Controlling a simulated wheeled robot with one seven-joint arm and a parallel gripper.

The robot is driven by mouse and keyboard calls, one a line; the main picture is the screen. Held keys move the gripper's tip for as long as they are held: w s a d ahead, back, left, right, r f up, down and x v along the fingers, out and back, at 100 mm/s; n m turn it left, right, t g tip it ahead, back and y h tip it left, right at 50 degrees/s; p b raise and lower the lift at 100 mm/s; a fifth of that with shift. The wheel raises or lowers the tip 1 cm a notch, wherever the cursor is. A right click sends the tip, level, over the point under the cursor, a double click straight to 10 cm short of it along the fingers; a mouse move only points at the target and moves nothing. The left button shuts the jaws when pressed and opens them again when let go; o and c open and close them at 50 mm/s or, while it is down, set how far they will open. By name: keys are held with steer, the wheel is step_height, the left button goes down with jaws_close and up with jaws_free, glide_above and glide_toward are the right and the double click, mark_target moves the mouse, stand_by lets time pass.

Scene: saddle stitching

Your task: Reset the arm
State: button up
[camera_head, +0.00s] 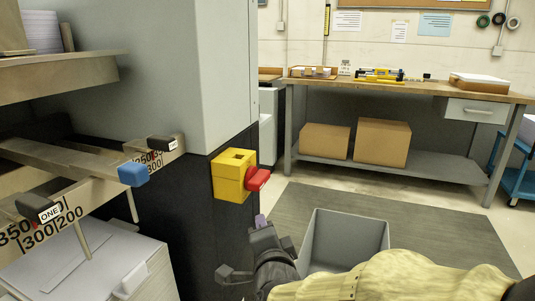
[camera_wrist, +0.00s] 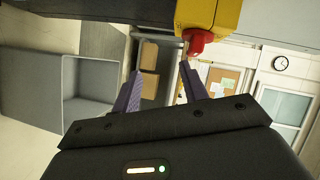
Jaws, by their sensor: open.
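My gripper (camera_head: 260,222) shows at the bottom middle of the head view, below the yellow box and in front of the dark lower side of the machine. In the wrist view its two purple fingers (camera_wrist: 160,67) stand apart with nothing between them. The yellow box (camera_head: 232,177) with a red knob (camera_head: 258,180) is fixed to the machine's corner. In the wrist view the yellow box (camera_wrist: 210,14) and red knob (camera_wrist: 197,42) are at the top, close to the right fingertip. I cannot tell whether they touch. My arm, in a pale yellow cover, reaches in from the lower right.
A grey open bin (camera_head: 345,242) stands beside my gripper, apparently empty; it also shows in the wrist view (camera_wrist: 62,85). The machine (camera_head: 190,65) and its paper shelf are at left. A workbench (camera_head: 415,88) with cardboard boxes (camera_head: 382,142) below stands behind. The floor mat (camera_head: 440,235) is clear at right.

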steer(key=s+d+f+n+g+h+p, duration=0.1)
steer(key=s+d+f+n+g+p, duration=0.1)
steer(key=s+d+f+n+g, duration=0.5)
steer(key=s+d+f+n+g+h+p, duration=0.1)
steer(key=s+d+f+n+g+p, duration=0.35)
steer(key=d, duration=0.45)
step_height(320, 180, up, 36)
steer(key=n+g+p, duration=0.1)
steer(key=p, duration=3.5)
steer(key=shift+f+n, duration=0.1)
steer(key=shift+n, duration=0.15)
steer(key=shift+s, duration=0.2)
